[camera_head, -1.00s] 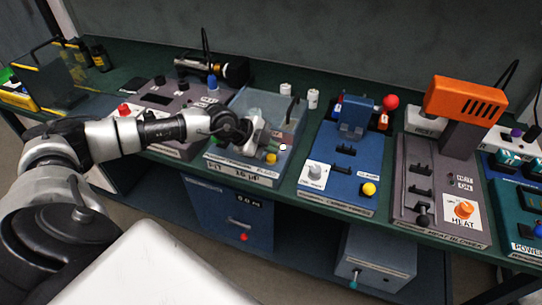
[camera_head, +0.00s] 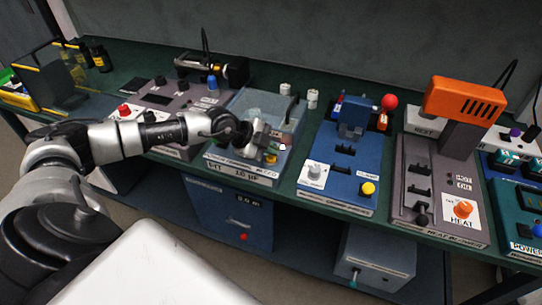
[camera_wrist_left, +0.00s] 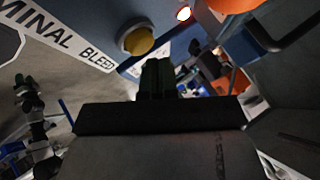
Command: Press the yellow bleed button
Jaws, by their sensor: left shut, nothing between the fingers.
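The yellow bleed button (camera_head: 270,160) is on the front right of the clear-covered blue station, partly hidden by my gripper. In the left wrist view the round yellow button (camera_wrist_left: 137,40) sits on a blue panel beside a label that reads BLEED. My left gripper (camera_head: 270,149) is shut and empty, just above and behind the button in the head view. In the left wrist view its dark green fingertips (camera_wrist_left: 157,72) are just below and right of the button. I cannot tell whether they touch it. My right gripper does not show.
A small lamp (camera_wrist_left: 183,14) glows near the button. To the right, a blue clamp station carries another yellow button (camera_head: 368,188) and a white knob (camera_head: 314,172). An orange heat blower (camera_head: 464,98) stands further right. A grey station with a red knob (camera_head: 124,110) is to the left.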

